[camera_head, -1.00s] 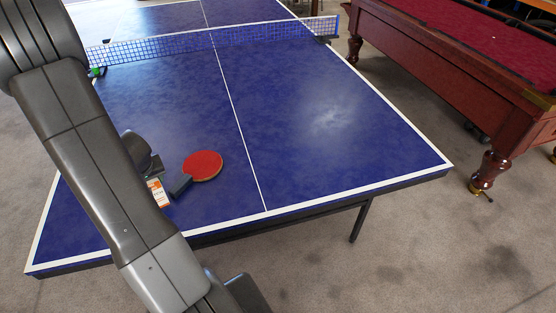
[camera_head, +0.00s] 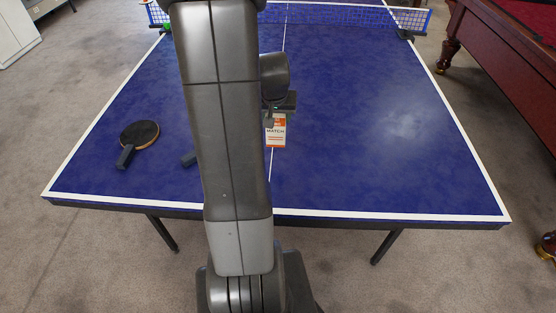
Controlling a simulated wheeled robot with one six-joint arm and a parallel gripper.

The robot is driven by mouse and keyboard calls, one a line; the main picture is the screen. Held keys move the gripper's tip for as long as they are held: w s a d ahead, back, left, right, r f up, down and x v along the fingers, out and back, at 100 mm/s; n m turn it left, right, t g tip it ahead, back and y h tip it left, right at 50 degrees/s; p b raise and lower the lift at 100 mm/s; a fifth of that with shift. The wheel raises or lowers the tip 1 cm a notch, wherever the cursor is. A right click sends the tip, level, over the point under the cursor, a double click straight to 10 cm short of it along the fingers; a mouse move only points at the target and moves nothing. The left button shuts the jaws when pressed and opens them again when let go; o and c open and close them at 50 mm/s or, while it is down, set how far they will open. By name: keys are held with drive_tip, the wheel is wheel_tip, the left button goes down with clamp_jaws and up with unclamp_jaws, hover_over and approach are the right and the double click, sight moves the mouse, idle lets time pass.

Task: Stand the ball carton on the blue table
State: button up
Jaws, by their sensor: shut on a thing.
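The ball carton (camera_head: 276,132) is a small white and orange box marked "MATCH". It hangs upright below my gripper (camera_head: 278,112), whose jaws are shut on its top end. The carton is over the near half of the blue table (camera_head: 365,150), close to the white centre line. I cannot tell whether its bottom touches the table top. My arm hides part of the table just left of the carton.
A black bat (camera_head: 140,134) lies on the table at the left. A dark bat handle (camera_head: 188,159) pokes out from behind my arm. The net (camera_head: 345,17) crosses the table farther back. A red pool table (camera_head: 500,60) stands at the right. The table's right near part is clear.

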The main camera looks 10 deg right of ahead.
sight(276, 138)
wheel_tip(276, 138, down, 10)
drive_tip(key=shift+r+b, duration=0.25)
drive_tip(key=shift+b, duration=0.05)
drive_tip(key=shift+f, duration=0.2)
drive_tip(key=o, duration=1)
drive_tip(key=shift+r, duration=0.2)
drive_tip(key=shift+r, duration=0.25)
drive_tip(key=v, duration=1.1)
drive_tip(key=shift+s+a+r+p, duration=0.1)
drive_tip(key=shift+s+r+p, duration=0.15)
drive_tip(key=shift+p, duration=0.1)
drive_tip(key=shift+w+f, duration=0.1)
